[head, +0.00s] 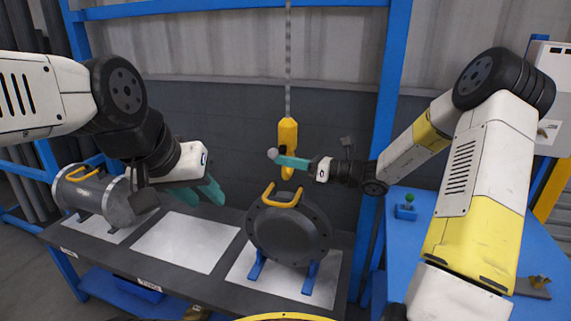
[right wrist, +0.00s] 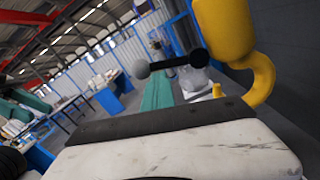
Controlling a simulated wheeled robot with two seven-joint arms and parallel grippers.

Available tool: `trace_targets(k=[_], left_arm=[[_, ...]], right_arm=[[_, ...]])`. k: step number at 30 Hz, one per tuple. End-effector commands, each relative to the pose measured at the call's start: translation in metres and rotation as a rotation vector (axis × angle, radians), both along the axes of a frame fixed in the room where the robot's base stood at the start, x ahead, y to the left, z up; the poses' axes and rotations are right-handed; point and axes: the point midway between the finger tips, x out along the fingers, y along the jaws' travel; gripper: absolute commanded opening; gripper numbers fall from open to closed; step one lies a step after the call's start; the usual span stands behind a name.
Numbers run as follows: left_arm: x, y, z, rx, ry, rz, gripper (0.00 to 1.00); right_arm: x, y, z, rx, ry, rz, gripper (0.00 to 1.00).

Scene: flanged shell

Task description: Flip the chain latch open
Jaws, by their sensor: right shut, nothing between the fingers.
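A yellow hook block (head: 288,133) hangs on a chain (head: 288,60) above the bench. A latch lever with a grey ball end (head: 272,154) sticks out from it. In the right wrist view I see the ball (right wrist: 141,69), the lever's black bar (right wrist: 183,61) and the yellow hook (right wrist: 262,80). My right gripper (head: 281,160) is shut and empty, its teal fingers across the front of the hook beside the ball. In the right wrist view the fingers (right wrist: 158,88) lie close to the bar; contact is unclear. My left gripper (head: 203,192) is open and empty over the bench.
A dark flanged shell part (head: 288,240) with a yellow handle stands on blue supports below the hook. A grey cylinder (head: 95,195) with a yellow handle lies at the left of the bench. The white pad (head: 187,241) between is clear. Blue frame posts stand around the bench.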

Motion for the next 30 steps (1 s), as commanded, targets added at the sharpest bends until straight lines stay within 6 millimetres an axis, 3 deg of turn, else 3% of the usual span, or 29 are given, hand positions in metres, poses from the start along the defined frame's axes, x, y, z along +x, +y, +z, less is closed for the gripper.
trace_targets(k=[30], left_arm=[[0.0000, 0.0000, 0.0000, 0.000, 0.000, 0.000, 0.36]], right_arm=[[0.0005, -0.0045, 0.0059, 0.000, -0.006, 0.000, 0.00]])
